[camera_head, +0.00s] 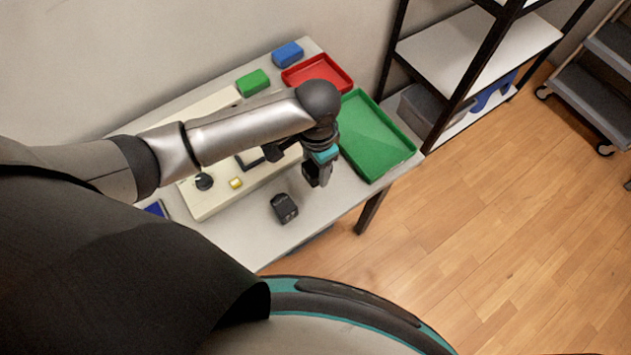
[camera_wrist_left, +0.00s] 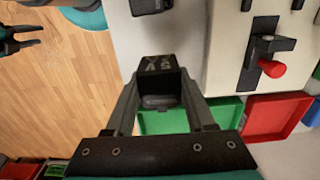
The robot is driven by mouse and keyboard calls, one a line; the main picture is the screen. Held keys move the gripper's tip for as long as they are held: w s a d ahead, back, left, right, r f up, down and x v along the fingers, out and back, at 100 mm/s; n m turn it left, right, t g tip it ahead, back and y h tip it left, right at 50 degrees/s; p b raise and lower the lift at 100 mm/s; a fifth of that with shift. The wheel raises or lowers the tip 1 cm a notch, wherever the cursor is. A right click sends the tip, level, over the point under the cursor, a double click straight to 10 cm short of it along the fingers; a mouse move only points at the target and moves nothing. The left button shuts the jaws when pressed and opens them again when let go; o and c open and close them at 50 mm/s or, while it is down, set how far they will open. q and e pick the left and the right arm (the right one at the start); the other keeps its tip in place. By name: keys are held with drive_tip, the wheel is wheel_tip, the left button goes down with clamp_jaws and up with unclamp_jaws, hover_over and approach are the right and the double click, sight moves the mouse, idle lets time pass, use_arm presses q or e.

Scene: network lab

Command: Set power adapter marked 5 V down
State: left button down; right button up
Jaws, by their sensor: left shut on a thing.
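My left gripper (camera_head: 318,178) is above the front right part of the table, left of the green tray. In the left wrist view its fingers (camera_wrist_left: 165,102) are shut on a dark power adapter (camera_wrist_left: 160,65). Pale marking shows on the adapter's face, upside down and too blurred to read surely. I cannot tell whether it touches the table. A second black block-like adapter (camera_head: 284,208) lies on the table near the front edge; it also shows at the top of the left wrist view (camera_wrist_left: 151,5). My right gripper (camera_wrist_left: 22,38) shows there with its fingers apart.
The white table (camera_head: 330,208) has bare room around the second adapter. A green tray (camera_head: 372,138) and a red tray (camera_head: 318,72) stand at the right and back. A cream panel (camera_head: 210,204) with a knob (camera_head: 204,181) lies left. Green (camera_head: 252,82) and blue (camera_head: 287,53) blocks sit behind.

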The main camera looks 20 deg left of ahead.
sight(316, 190)
use_arm(q)
wheel_tip(316, 190, down, 7)
drive_tip(key=shift+f+b, duration=0.2)
drive_tip(key=shift+b, duration=0.7)
drive_tip(key=shift+f, duration=0.1)
drive_tip(key=shift+c, duration=1.2)
unclamp_jaws()
drive_tip(key=shift+f, duration=0.1)
wheel_tip(316, 190, up, 12)
drive_tip(key=p, duration=0.3)
drive_tip(key=shift+r, duration=0.2)
